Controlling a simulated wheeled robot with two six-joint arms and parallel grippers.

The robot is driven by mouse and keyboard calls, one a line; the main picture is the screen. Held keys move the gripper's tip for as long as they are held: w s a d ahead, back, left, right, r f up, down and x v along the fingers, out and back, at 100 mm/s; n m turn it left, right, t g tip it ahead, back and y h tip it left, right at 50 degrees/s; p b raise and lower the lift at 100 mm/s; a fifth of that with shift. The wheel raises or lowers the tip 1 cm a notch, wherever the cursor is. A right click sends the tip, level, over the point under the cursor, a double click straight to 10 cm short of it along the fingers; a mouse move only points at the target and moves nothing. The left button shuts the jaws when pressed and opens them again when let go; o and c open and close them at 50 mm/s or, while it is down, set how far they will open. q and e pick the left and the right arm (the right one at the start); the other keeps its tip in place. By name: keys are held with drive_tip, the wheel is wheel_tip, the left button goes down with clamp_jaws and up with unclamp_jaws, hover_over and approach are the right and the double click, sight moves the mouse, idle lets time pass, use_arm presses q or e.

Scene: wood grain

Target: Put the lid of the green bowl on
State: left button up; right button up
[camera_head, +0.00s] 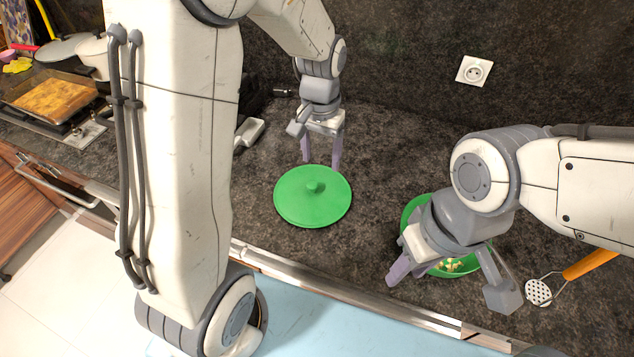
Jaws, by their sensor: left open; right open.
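The green lid (297,207) with a small round knob lies flat on the dark countertop in the middle of the view. My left gripper (321,160) is open just behind the lid, with its fingers pointing down near the lid's far edge; I cannot tell whether they touch it. The green bowl (412,211) stands to the right of the lid, with some pale pieces of food inside. My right gripper (437,278) is open and sits over the bowl's front part, hiding much of it. Its left finger is by the bowl's left front side.
A masher with an orange handle (590,264) lies right of the bowl. A stove with a filled baking tray (52,103) and a pan (66,48) is at the far left. The counter's front edge runs below the lid and bowl. A wall socket (474,71) is behind.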

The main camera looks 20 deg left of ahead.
sight(312, 184)
use_arm(q)
drive_tip(key=shift+n, duration=0.4)
drive_tip(key=a+f, duration=0.1)
drive_tip(key=f, duration=0.1)
drive_tip(key=w+f, duration=0.1)
drive_tip(key=f, duration=0.1)
drive_tip(key=a+f, duration=0.1)
drive_tip(key=f, duration=0.1)
drive_tip(key=shift+w+a+p, duration=0.25)
drive_tip(key=shift+a+p, duration=0.1)
drive_tip(key=shift+p, duration=0.05)
drive_tip(key=shift+f, duration=0.25)
drive_tip(key=shift+f+p, duration=0.4)
drive_tip(key=shift+f, duration=0.2)
drive_tip(key=f+p, duration=0.1)
drive_tip(key=f, duration=0.3)
drive_tip(key=shift+w, duration=0.2)
drive_tip(key=shift+c, duration=0.3)
clamp_jaws()
